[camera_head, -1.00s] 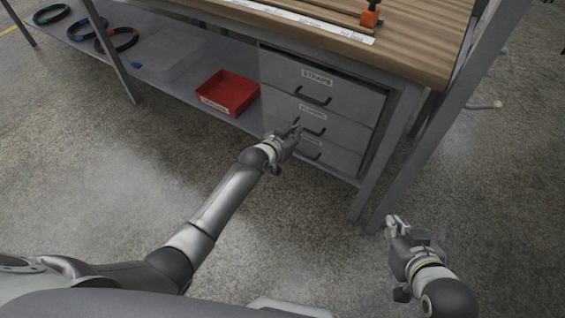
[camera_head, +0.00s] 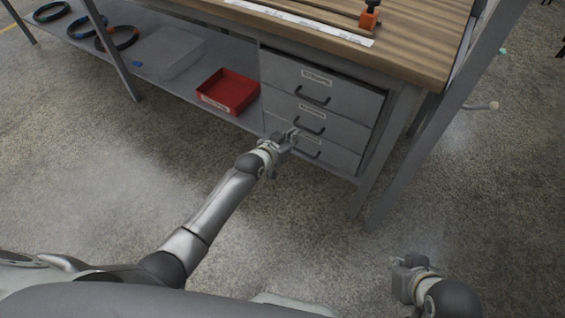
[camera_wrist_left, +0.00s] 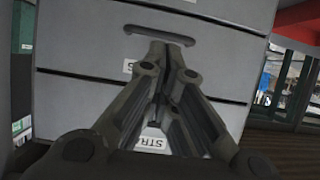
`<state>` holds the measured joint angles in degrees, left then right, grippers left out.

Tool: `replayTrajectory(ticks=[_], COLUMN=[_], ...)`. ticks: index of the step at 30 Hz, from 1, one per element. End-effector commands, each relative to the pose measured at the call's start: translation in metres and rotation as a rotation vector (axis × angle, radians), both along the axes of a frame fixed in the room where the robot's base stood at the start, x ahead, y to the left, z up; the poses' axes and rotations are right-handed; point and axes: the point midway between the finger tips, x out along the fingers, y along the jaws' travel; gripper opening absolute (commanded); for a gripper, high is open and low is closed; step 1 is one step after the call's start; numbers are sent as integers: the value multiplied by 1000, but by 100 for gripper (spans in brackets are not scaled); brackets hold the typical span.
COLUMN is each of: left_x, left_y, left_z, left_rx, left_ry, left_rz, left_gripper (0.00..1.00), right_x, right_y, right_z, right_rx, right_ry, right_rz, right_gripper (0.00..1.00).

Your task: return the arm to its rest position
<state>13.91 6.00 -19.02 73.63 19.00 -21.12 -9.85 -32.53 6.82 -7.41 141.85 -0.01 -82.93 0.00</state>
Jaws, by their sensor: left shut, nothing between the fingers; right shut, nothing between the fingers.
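My left gripper (camera_head: 292,134) is in front of the drawer unit (camera_head: 335,76), near the lower drawer handles in the head view. In the left wrist view its fingers (camera_wrist_left: 160,55) are together with nothing between them, pointing at a grey drawer front (camera_wrist_left: 215,60) with a handle above. I cannot tell from the pictures whether it touches the drawer. My right gripper (camera_head: 402,262) is at the lower right over the bare floor, apart from the bench; its fingers are small and partly hidden by its own body.
The workbench (camera_head: 430,52) has a wooden top and grey legs. The three drawers look shut. The floor (camera_head: 290,225) in front is free.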

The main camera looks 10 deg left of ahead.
Motion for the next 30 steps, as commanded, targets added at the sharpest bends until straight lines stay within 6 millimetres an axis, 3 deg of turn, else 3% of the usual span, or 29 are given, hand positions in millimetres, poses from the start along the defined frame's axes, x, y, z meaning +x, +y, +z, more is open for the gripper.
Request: replayTrajectory(ticks=[10, 14, 22, 30], left_x=[-2, -20, -115, -223], left_y=[0, -1, 9, 42], left_z=[-1, -5, -11, 4], left_rx=[1, 5, 45, 112], left_ry=[4, 39, 220, 416], left_rz=[-1, -6, -6, 50], left_gripper=[0, 0, 0, 0], right_x=[0, 0, 1, 1], right_y=[0, 0, 0, 0], right_z=[0, 0, 0, 0], right_rx=[1, 1, 1, 1], right_ry=[-2, -2, -2, -2], right_rz=[0, 0, 0, 0], right_gripper=[0, 0, 0, 0])
